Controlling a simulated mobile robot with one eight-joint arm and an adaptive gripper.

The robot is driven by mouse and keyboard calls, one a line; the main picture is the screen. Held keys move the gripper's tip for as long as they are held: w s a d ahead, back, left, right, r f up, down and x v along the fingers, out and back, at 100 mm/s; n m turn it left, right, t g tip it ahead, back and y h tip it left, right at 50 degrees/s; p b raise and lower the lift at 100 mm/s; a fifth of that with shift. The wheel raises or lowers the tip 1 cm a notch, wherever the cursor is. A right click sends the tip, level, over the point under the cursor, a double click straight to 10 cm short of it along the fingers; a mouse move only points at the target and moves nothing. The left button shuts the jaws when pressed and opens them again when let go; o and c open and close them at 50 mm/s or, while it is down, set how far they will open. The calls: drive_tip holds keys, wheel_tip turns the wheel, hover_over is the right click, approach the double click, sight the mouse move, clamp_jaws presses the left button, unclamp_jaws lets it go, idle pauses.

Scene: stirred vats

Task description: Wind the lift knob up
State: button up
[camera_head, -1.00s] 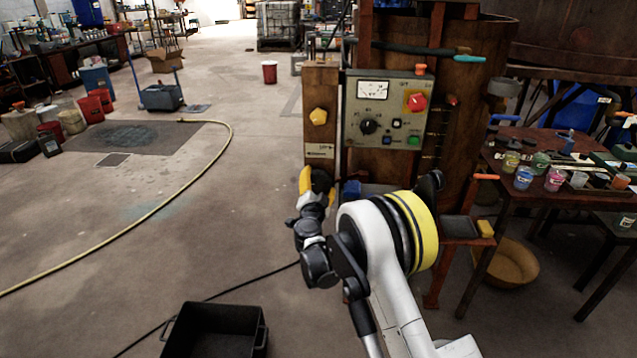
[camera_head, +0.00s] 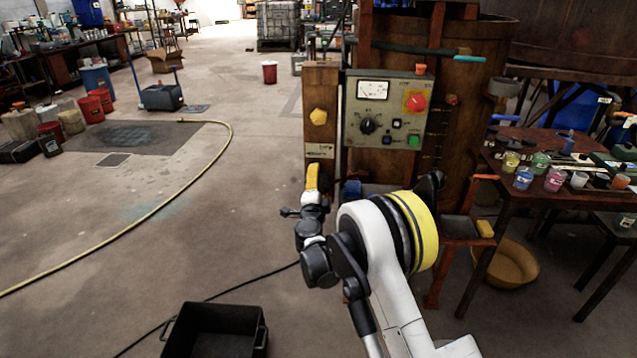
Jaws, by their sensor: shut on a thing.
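My gripper (camera_head: 313,180) is at the lower end of the wooden post (camera_head: 321,85), below the small white label with an arrow (camera_head: 320,150). One yellow finger points up and faces the camera; the other finger is hidden behind it. The gripper is shut on the lift knob, which the finger and wrist hide, so its turn cannot be read. A yellow lobed knob (camera_head: 318,117) sits higher on the post, above the label and apart from my gripper.
A table with paint jars (camera_head: 508,205) stands at the right. A black crate (camera_head: 215,335) and a yellow hose (camera_head: 160,205) lie on the floor at left.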

idle(0.3)
drive_tip(key=o, duration=1.2)
drive_tip(key=s, duration=1.2)
drive_tip(key=shift+a, duration=0.2)
